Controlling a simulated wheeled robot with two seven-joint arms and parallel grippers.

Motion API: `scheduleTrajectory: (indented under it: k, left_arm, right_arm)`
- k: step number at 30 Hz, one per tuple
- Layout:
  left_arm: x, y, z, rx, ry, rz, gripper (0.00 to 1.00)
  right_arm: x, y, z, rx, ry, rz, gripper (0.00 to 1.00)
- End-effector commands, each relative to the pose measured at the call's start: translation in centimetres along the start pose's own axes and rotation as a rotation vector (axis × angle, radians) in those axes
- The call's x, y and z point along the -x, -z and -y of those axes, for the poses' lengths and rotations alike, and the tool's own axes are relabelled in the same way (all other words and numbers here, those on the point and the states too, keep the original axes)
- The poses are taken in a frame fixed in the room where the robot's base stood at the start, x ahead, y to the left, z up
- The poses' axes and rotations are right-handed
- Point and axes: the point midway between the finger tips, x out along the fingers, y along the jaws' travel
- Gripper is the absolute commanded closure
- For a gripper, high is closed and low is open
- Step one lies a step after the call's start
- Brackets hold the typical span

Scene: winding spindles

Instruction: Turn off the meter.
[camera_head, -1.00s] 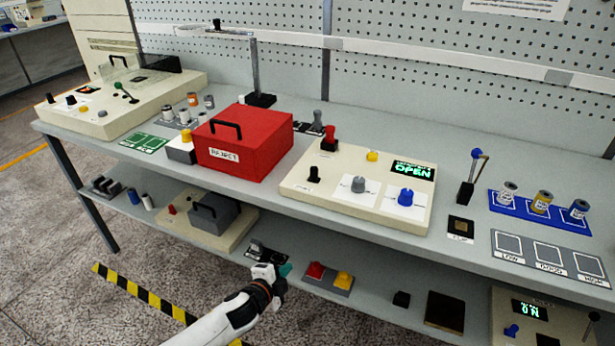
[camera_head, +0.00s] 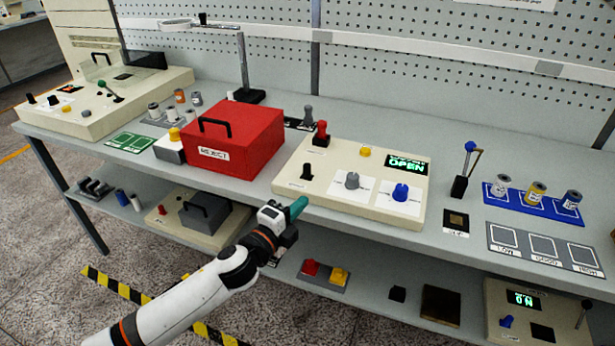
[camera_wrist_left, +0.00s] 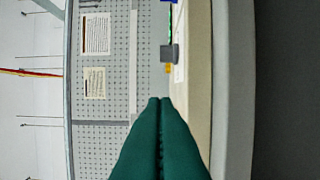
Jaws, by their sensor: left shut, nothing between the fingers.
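No part is legibly labelled as a meter. A cream panel (camera_head: 330,198) on the table has a green-lit display (camera_head: 408,166) reading OPEN. It carries a black switch (camera_head: 306,171), a grey knob (camera_head: 352,181), a blue knob (camera_head: 400,192) and a yellow button (camera_head: 365,152). My left gripper (camera_head: 299,207) is shut and empty, by the panel's front left edge. Its green fingers (camera_wrist_left: 160,102) and the grey knob (camera_wrist_left: 171,53) show in the left wrist view.
A red REJECT box (camera_head: 235,145) stands left of the panel. A black-based lever (camera_head: 461,183) and a blue tray (camera_head: 530,209) with spools stand to the right. A red and yellow button block (camera_head: 325,275) sits on the lower shelf below my gripper.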

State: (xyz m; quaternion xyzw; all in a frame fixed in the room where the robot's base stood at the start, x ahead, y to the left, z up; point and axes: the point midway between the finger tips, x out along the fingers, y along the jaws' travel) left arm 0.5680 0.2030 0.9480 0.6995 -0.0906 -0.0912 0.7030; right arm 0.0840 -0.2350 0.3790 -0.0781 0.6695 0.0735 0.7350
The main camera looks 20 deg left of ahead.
Motion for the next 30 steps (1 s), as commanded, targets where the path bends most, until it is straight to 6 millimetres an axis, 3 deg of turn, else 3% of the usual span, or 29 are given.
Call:
scheduleTrajectory:
  k: [12, 19, 30]
  left_arm:
    - [-8.8, 0.0, -0.3, 0.001, -0.002, 0.0, 1.0]
    - [-9.3, 3.1, -0.1, -0.002, 0.001, -0.001, 1.0]
    - [-9.4, 3.9, -0.1, 0.0, 0.0, 0.001, 1.0]
  right_arm:
    - [1.2, -0.1, 0.0, 0.0, 0.0, -0.001, 0.64]
    - [1.7, -0.1, 0.1, 0.0, 0.001, -0.001, 0.64]
    - [1.7, -0.1, 0.1, 0.0, 0.001, -0.001, 0.64]
